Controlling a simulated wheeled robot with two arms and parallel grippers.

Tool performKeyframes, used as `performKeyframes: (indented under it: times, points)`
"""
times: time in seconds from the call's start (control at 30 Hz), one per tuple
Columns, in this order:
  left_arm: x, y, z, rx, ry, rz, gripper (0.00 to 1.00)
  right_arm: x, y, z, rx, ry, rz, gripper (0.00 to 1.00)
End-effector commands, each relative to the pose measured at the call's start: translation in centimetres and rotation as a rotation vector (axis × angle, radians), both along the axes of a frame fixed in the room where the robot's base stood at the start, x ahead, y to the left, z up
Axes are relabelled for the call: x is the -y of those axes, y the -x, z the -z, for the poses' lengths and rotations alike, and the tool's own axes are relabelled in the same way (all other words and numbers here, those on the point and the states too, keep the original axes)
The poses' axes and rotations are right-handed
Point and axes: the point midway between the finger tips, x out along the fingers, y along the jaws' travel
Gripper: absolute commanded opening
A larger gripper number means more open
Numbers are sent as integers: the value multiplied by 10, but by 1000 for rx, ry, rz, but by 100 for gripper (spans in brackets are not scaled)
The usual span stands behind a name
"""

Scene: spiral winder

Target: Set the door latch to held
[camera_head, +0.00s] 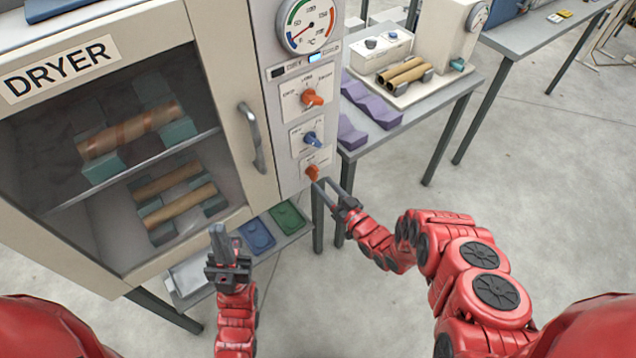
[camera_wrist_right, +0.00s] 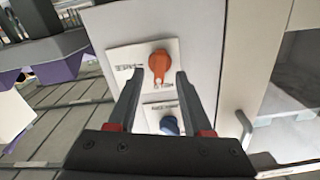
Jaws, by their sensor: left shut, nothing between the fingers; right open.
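The lowest orange knob (camera_head: 312,172) sits on a small white labelled plate at the bottom of the dryer's control panel; its label is too small to read for sure. In the right wrist view the orange knob (camera_wrist_right: 158,65) shows between and just beyond my fingertips, its narrow end pointing down in that picture. My right gripper (camera_head: 320,182) is open in front of this knob; it also shows in the right wrist view (camera_wrist_right: 160,80), with one finger on each side. Contact cannot be told. My left gripper (camera_head: 218,230) is shut and empty, below the dryer door (camera_head: 239,150).
Above are a blue knob (camera_head: 312,139), another orange knob (camera_head: 312,98) and a dial gauge (camera_head: 311,24). The door handle (camera_head: 252,138) stands out left of the panel. A side table (camera_head: 445,88) with purple blocks (camera_head: 372,105) is at right. Green and blue trays (camera_head: 257,234) lie below.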

Motion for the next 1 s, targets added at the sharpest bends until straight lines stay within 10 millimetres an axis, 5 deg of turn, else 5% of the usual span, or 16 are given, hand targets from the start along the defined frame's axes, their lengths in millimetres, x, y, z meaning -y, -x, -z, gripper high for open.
performKeyframes:
  times: [0.3,0.73,1.0]
  points:
    - [0,0,-1,0,0,0,0,-19,-27,-2,4,0,0,50]
    - [0,0,-1,0,0,0,0,-22,-31,-1,1,-1,1,50]
    - [0,0,-1,0,0,0,0,-22,-31,-1,2,0,1,1]
